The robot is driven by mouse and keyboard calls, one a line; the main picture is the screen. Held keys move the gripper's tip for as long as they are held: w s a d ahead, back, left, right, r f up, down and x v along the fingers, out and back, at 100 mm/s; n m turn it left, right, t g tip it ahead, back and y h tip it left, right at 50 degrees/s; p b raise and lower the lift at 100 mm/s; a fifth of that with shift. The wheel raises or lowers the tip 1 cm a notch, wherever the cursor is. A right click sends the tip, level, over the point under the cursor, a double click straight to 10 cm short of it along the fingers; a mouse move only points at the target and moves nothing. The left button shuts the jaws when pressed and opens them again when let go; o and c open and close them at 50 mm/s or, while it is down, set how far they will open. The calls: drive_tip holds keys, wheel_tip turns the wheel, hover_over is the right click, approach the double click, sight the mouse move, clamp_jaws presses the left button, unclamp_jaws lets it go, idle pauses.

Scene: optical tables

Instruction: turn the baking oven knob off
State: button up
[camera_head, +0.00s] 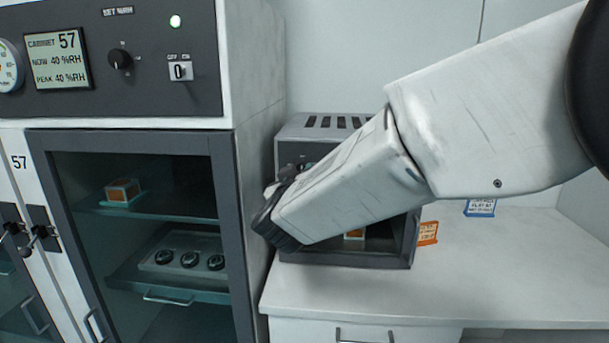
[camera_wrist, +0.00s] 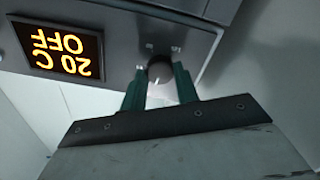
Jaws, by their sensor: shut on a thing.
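The baking oven (camera_head: 300,133) is a grey box with a vented top on the white bench, mostly hidden behind my arm in the head view. In the wrist view its control panel (camera_wrist: 118,22) carries a display (camera_wrist: 62,50) that reads "20 C" and "OFF", upside down. The dark round knob (camera_wrist: 160,70) sits beside the display, with a pale mark on it. My gripper (camera_wrist: 159,80) has its two green fingers on either side of the knob and is shut on it. In the head view the fingertips and the knob are hidden by my wrist.
A humidity cabinet marked 57 (camera_head: 233,200) stands close at the left, with its own knob (camera_head: 120,60) and switch (camera_head: 180,71). Orange (camera_head: 427,233) and blue (camera_head: 480,208) tags are at the right. The bench top (camera_head: 520,270) is clear at the right front.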

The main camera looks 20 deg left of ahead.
drive_tip(key=shift+f+n, duration=0.15)
drive_tip(key=shift+n, duration=0.75)
drive_tip(key=o, duration=1)
drive_tip(key=shift+c, duration=0.2)
drive_tip(key=shift+s, duration=0.15)
drive_tip(key=v, duration=0.7)
drive_tip(key=shift+s, duration=0.35)
